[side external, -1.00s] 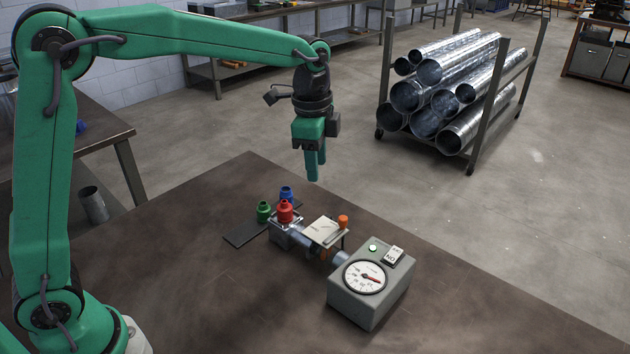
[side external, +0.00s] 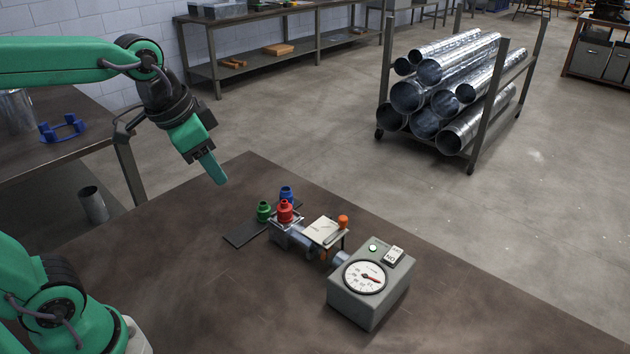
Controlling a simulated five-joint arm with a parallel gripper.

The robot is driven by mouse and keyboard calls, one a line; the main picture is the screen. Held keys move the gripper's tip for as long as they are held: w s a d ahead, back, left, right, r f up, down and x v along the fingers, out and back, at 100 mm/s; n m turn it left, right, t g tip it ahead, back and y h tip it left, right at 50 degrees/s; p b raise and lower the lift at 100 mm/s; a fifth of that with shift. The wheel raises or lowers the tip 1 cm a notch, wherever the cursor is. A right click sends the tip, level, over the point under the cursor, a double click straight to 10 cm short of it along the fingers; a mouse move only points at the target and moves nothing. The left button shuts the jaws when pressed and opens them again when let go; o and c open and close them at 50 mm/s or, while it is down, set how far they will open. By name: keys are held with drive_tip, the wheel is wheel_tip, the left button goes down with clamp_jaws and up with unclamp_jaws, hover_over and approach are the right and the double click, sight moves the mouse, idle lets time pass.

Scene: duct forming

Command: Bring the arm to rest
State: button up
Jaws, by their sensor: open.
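My gripper (side external: 213,168) hangs tilted, pointing down and to the right, above the left back edge of the brown table (side external: 160,270). It is empty and apart from everything. From this side its two fingers overlap, so the gap between them is hidden. To its right on the table stand a green knob-like piece (side external: 264,211), a blue one (side external: 287,193) and a red one (side external: 285,211).
A grey gauge box (side external: 372,290) with a dial, a lit green lamp and a white switch stands at the right. A plate with an orange knob (side external: 343,221) is beside it. A rack of metal ducts (side external: 440,90) stands on the floor behind. The table's front left is clear.

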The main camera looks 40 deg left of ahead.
drive_tip(key=s+a+f+n+t, duration=0.1)
drive_tip(key=s+f+n, duration=0.1)
drive_tip(key=s, duration=0.4)
drive_tip(key=shift+s+a+f+n, duration=0.3)
drive_tip(key=shift+f+n, duration=0.1)
drive_tip(key=shift+n, duration=0.5)
